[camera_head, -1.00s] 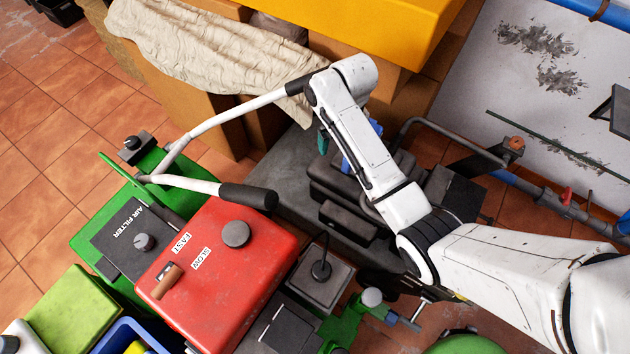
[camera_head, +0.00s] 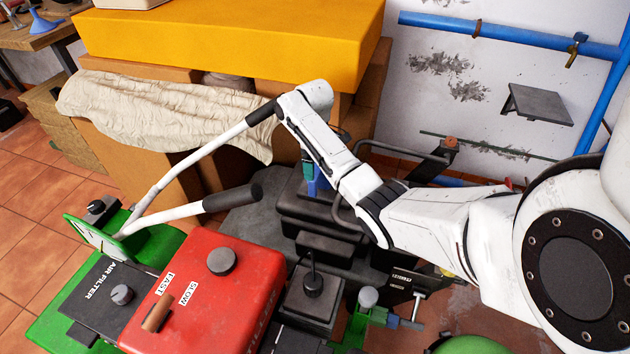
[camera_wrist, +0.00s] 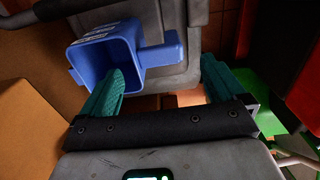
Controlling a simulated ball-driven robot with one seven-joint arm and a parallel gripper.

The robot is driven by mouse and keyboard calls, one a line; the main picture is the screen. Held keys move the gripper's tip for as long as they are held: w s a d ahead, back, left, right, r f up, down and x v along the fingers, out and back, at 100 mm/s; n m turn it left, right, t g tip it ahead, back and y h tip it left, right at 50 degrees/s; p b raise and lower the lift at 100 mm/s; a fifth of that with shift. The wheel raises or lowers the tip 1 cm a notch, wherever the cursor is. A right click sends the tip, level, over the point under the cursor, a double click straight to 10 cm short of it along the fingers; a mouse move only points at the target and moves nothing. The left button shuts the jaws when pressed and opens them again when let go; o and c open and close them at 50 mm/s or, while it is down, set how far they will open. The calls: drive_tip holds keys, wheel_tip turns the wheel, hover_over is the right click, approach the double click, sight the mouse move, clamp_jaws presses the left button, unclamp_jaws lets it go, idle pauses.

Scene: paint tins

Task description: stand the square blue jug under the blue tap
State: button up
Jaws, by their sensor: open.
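The square blue jug (camera_wrist: 88,60) fills the upper left of the wrist view, with white labels and its handle (camera_wrist: 165,53) pointing right. In the head view a small part of the jug (camera_head: 319,183) shows below my forearm, over a dark machine; the rest is hidden. My gripper (camera_wrist: 163,85) is open, with teal fingers. The left finger overlaps the jug's near side, and the handle shows between the two fingers, a little beyond them. I cannot tell whether they touch. The blue tap (camera_head: 577,47) is on the blue wall pipe at upper right.
A small dark shelf (camera_head: 540,103) juts from the wall below the tap. A red machine cover (camera_head: 205,290), a white-armed handle (camera_head: 215,200) and a bent grey rail (camera_head: 400,153) surround the arm. A yellow block (camera_head: 230,40) stands behind.

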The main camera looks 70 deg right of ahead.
sight(319, 174)
wheel_tip(319, 174, down, 5)
drive_tip(key=shift+s+f+b, duration=0.1)
drive_tip(key=shift+f+b, duration=0.1)
drive_tip(key=shift+b, duration=0.8)
drive_tip(key=shift+r, duration=0.1)
drive_tip(key=c, duration=1.5)
